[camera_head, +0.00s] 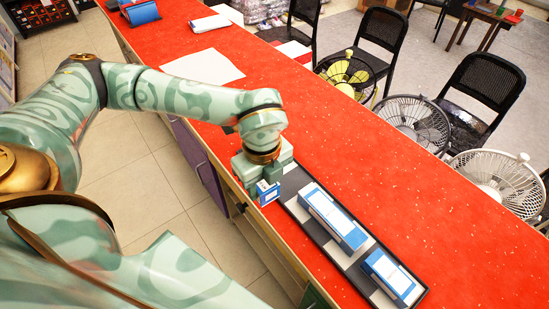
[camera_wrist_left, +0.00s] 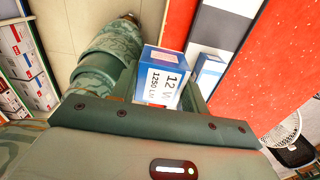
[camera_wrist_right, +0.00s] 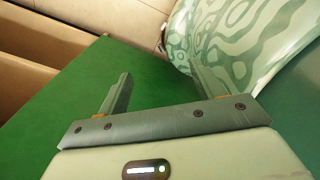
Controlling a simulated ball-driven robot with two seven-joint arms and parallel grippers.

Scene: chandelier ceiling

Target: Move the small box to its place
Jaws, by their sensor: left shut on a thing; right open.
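The small box (camera_head: 268,193) is blue and white. My left gripper (camera_head: 266,176) is shut on it, at the counter's near edge beside the left end of a dark tray (camera_head: 289,178).
The red counter (camera_head: 440,230) is clear beyond the tray. A white sheet (camera_head: 203,67) lies on it farther back. Several fans (camera_head: 413,122) and black chairs (camera_head: 484,85) stand along the far side. A green surface (camera_wrist_right: 60,120) lies under my right gripper.

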